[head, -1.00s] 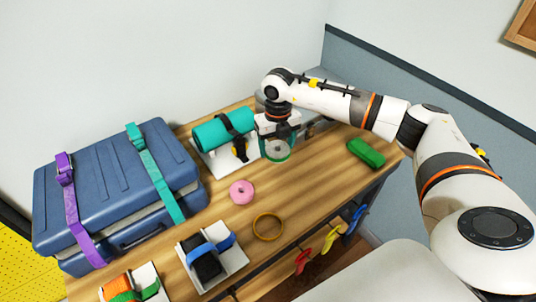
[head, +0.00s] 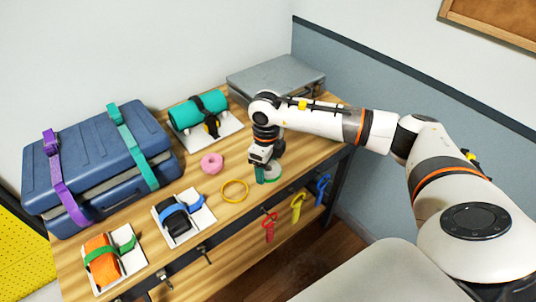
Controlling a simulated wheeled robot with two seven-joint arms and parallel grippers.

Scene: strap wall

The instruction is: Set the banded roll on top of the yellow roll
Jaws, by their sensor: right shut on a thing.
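The banded roll (head: 273,173), green with a pale grey part, is at the tips of my right gripper (head: 266,165), near the table's front edge. The gripper is shut on it and hides part of it. I cannot tell whether it is clear of the tabletop. The yellow roll (head: 234,199) shows as a thin yellow ring lying flat on the table, left of and a little nearer than the banded roll, apart from it. My left gripper is not in view.
A pink roll (head: 212,163) lies behind the yellow one. White trays with a teal roll (head: 190,112), a black roll (head: 174,218) and an orange roll (head: 101,262) stand around. A blue suitcase (head: 90,160) fills the left; a grey case (head: 275,78) is behind my arm.

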